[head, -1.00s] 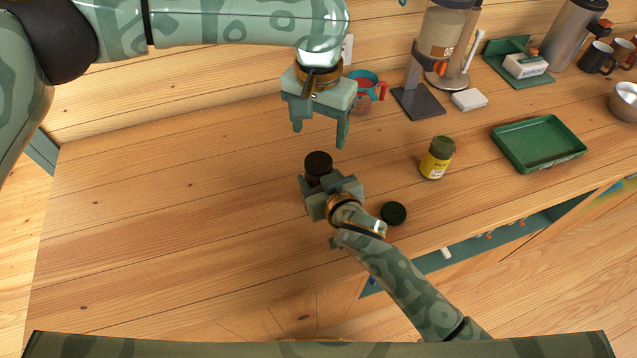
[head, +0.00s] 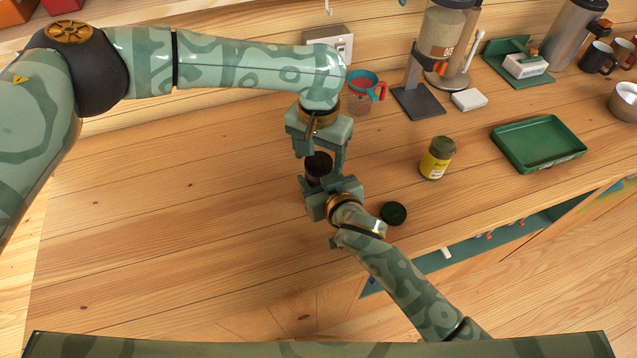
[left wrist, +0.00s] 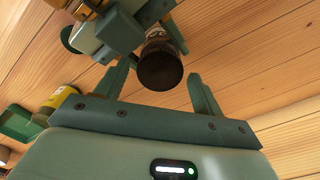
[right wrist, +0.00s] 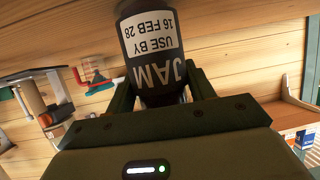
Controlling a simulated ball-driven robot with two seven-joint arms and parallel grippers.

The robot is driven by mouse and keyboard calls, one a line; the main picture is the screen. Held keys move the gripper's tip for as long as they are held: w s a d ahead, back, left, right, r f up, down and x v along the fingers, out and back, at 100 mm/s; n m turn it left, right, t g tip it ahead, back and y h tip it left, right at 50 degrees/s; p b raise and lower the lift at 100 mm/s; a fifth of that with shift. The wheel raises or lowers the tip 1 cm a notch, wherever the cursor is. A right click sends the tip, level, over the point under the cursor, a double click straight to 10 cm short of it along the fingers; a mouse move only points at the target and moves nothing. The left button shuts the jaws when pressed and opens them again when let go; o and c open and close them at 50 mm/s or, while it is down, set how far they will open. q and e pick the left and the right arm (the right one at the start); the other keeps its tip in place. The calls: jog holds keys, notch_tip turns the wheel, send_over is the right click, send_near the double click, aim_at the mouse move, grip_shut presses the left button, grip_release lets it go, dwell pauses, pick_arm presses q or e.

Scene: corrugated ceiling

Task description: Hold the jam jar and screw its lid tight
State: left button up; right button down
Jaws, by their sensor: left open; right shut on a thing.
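My right gripper (head: 321,187) is shut on the jar's body from the near side. My left gripper (head: 320,155) is open and points down over the lid, one finger on each side in the head view. In the left wrist view the lid (left wrist: 160,70) lies between the open fingers, apart from them. Whether the lid is tight cannot be told.
A dark green lid (head: 394,213) lies right of my right gripper, and a yellow-labelled jar (head: 437,158) stands beyond it. A measuring cup (head: 362,92), a grinder (head: 440,45) and a green tray (head: 540,143) stand further back and right. The counter's left side is clear.

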pick_arm(q)
jog(key=shift+f, duration=0.2)
jog(key=c, duration=1)
jog(key=m, duration=1.2)
jog(key=o, duration=1.1)
jog(key=shift+o, duration=0.2)
jog(key=shift+s, duration=0.1)
jog(key=shift+s+d, duration=0.1)
jog(key=shift+d, duration=0.05)
pick_arm(e)
jog(key=shift+d, duration=0.1)
